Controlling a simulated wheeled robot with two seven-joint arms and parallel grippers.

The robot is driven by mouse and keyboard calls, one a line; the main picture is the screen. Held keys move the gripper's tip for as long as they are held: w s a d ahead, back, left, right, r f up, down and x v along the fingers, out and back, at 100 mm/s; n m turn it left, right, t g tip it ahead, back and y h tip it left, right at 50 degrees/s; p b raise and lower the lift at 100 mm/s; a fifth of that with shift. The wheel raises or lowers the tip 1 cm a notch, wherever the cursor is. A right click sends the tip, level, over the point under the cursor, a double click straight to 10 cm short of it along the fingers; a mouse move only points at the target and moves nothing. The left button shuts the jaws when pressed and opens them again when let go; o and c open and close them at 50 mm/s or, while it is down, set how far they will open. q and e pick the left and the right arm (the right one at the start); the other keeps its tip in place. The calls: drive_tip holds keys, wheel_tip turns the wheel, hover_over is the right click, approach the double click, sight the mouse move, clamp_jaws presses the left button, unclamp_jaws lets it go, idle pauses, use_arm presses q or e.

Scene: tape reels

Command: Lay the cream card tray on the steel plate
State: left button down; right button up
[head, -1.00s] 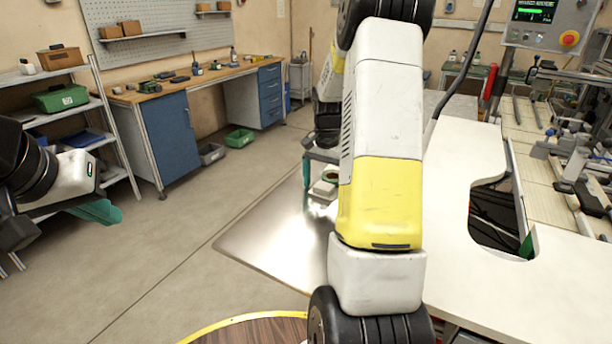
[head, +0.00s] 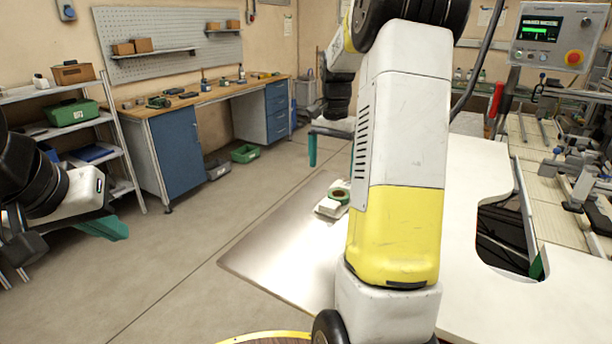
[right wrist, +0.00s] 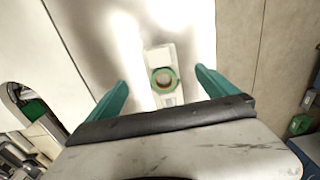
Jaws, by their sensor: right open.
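The cream card tray (head: 325,211) lies flat on the shiny steel plate (head: 270,250), with a green tape reel (head: 340,195) on it. In the right wrist view the tray (right wrist: 153,57) and the ring-shaped reel (right wrist: 155,82) show between and beyond my fingers, on the bright plate (right wrist: 195,25). My right gripper (right wrist: 161,82) is open and empty, above and apart from the tray. In the head view one teal finger of the right gripper (head: 312,152) shows; my arm hides the rest. My left gripper (head: 105,229) hangs at the far left, its opening unclear.
A white table (head: 475,160) with a curved cutout stands right of the plate. A rack (head: 118,145) and a workbench (head: 172,150) stand at the left and back. Green and grey bins lie on the floor by the bench. The floor left of the plate is clear.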

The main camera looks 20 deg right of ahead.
drive_tip(key=s+a+r+n+t, duration=0.3)
drive_tip(key=s+a+r+n, duration=0.2)
drive_tip(key=s+a+r, duration=0.4)
drive_tip(key=s+a+f+n+t+y, duration=0.2)
drive_tip(key=s+a+n, duration=0.3)
drive_tip(key=s, duration=0.9)
drive_tip(key=shift+a+t, duration=0.6)
drive_tip(key=shift+a, duration=1.1)
